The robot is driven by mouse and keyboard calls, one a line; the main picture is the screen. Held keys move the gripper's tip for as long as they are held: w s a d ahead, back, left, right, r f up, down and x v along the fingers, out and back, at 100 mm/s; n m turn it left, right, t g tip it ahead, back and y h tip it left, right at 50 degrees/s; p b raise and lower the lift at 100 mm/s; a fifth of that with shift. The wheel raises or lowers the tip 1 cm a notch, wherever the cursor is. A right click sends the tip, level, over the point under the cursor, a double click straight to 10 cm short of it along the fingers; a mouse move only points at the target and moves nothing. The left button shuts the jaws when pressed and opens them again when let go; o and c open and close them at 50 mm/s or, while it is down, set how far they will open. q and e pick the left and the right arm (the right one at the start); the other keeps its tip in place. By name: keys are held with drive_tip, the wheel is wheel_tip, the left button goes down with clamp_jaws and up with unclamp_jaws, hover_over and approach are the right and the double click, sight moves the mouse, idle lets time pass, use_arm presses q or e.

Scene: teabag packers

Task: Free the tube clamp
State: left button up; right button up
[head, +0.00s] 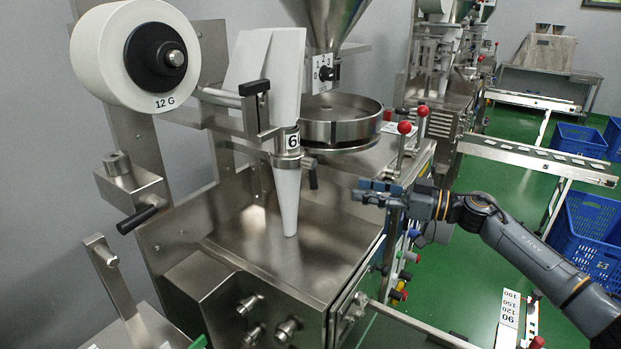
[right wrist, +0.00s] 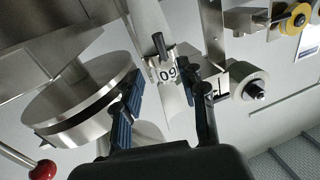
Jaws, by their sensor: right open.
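My left gripper is out of view.
A white paper roll (head: 125,55) marked 12 G hangs at upper left. A round steel dosing pan (head: 340,122) under a hopper stands behind the tube. Red-knobbed levers (head: 404,128) rise near my right gripper. The machine's top plate (head: 330,235) is mostly clear.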

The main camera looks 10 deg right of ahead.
sight(314, 180)
drive_tip(key=p+x, duration=0.2)
drive_tip(key=x, duration=0.9)
drive_tip(key=shift+w+a+r, duration=0.1)
drive_tip(key=shift+a, duration=0.05)
drive_tip(key=shift+w+a, duration=0.35)
drive_tip(key=shift+a, duration=0.1)
clamp_jaws()
